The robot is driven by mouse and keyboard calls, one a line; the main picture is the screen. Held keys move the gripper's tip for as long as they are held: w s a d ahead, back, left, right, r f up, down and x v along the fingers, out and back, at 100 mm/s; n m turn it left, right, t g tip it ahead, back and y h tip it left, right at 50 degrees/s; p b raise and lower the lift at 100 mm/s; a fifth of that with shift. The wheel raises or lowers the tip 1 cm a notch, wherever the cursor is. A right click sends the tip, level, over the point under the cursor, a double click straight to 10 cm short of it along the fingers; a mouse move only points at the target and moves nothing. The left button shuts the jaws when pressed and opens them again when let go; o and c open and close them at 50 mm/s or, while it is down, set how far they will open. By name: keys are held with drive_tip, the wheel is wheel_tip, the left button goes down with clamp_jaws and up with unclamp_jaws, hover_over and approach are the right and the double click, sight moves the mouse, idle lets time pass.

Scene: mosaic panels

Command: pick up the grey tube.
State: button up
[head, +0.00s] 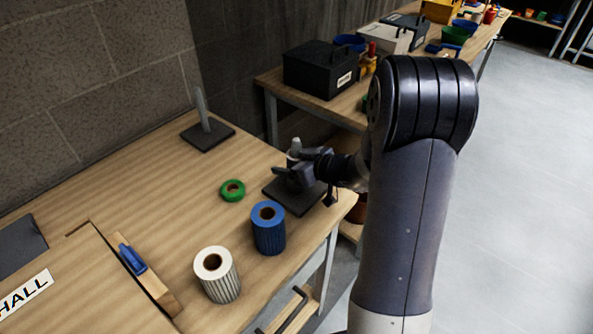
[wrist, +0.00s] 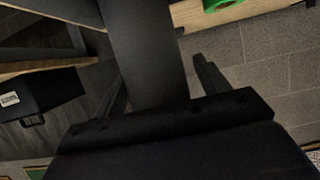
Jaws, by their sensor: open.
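In the head view my gripper (head: 291,166) is over the dark square base (head: 292,198) near the table's right edge. A light grey upright piece (head: 296,146) shows just above the jaws; it looks like the top of the grey tube, and its lower part is hidden by the gripper. In the wrist view my open fingers (wrist: 163,84) stand on either side of a wide dark grey shape (wrist: 145,45). I cannot tell whether this is the tube or its base, nor whether the fingers touch it.
A grey post (head: 203,112) stands on another dark base (head: 222,138) at the back. A green ring (head: 232,197), a blue roll (head: 268,236) and a white roll (head: 223,287) stand nearby. A black box (head: 318,72) is on the neighbouring bench.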

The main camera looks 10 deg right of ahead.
drive_tip(key=c, duration=1)
drive_tip(key=shift+c, duration=0.3)
drive_tip(key=shift+r, duration=0.1)
